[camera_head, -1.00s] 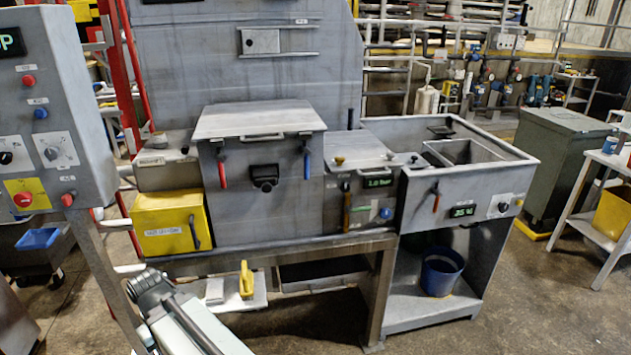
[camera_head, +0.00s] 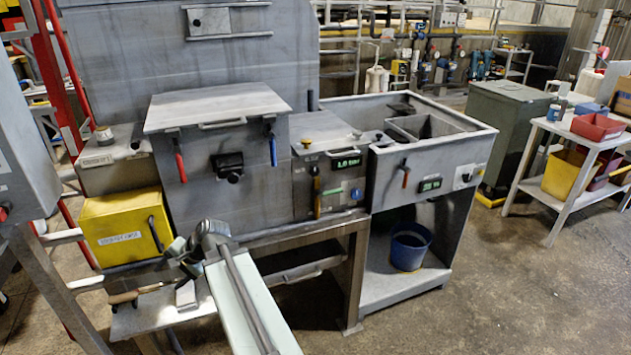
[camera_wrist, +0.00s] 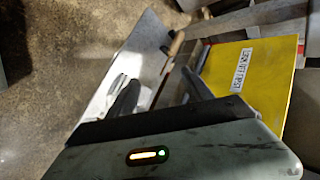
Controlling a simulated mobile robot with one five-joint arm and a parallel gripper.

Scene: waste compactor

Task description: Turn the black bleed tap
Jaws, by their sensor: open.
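A black tap-like fitting (camera_head: 228,168) sticks out of the middle of the grey front panel, between a red handle (camera_head: 180,163) and a blue handle (camera_head: 272,148). It looks like the black bleed tap, but no label on it can be read. My gripper (camera_head: 184,258) is open and empty, below and to the left of this fitting, near the yellow box. In the wrist view my two dark fingers (camera_wrist: 160,90) are spread over the low shelf beside the yellow box. The fitting is not visible there.
The labelled yellow box (camera_head: 125,228) stands close to my gripper. A low shelf (camera_head: 140,318) under it holds a wooden-handled tool (camera_head: 135,295). A panel with a 1.0 bar display (camera_head: 346,163) is right of the fitting. Open floor lies at the right.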

